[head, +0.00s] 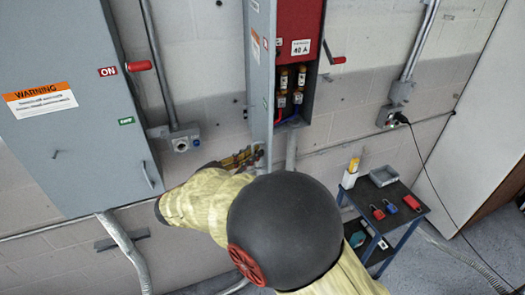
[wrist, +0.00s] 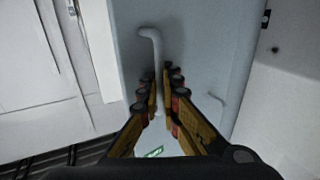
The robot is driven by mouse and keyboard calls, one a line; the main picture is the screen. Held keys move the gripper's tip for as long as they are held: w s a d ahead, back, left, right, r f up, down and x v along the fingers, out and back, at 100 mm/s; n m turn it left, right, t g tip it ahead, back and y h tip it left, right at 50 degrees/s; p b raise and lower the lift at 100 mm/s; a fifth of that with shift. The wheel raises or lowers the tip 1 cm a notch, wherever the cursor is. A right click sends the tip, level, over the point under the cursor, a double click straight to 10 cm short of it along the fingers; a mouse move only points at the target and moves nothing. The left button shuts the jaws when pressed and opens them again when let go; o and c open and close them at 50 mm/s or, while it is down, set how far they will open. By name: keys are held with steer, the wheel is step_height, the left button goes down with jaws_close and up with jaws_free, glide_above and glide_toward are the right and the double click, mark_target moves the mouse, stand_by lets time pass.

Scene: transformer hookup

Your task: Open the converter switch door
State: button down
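The grey switch box in the middle of the head view has its door (head: 260,70) standing open, swung out to the left. Its red inside panel (head: 298,32) shows, with brass-coloured fuses (head: 283,80) and red and blue wires below. My gripper (head: 250,155) is at the door's lower part. In the wrist view a bent grey door handle (wrist: 152,36) runs down between the two yellow-and-black fingers of my gripper (wrist: 161,78). The fingers lie close on both sides of the handle. My arm hides the area below the box in the head view.
A large grey cabinet (head: 70,130) with a warning label and a red lever (head: 139,66) stands at left. A small cart (head: 400,205) with padlocks and a grey bin (head: 383,176) stands at lower right. A wall outlet (head: 390,117) holds a black cable.

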steer(key=shift+a, duration=0.45)
steer(key=c, duration=2.3)
jaws_free()
steer(key=v, duration=1.2)
steer(key=shift+r, duration=0.1)
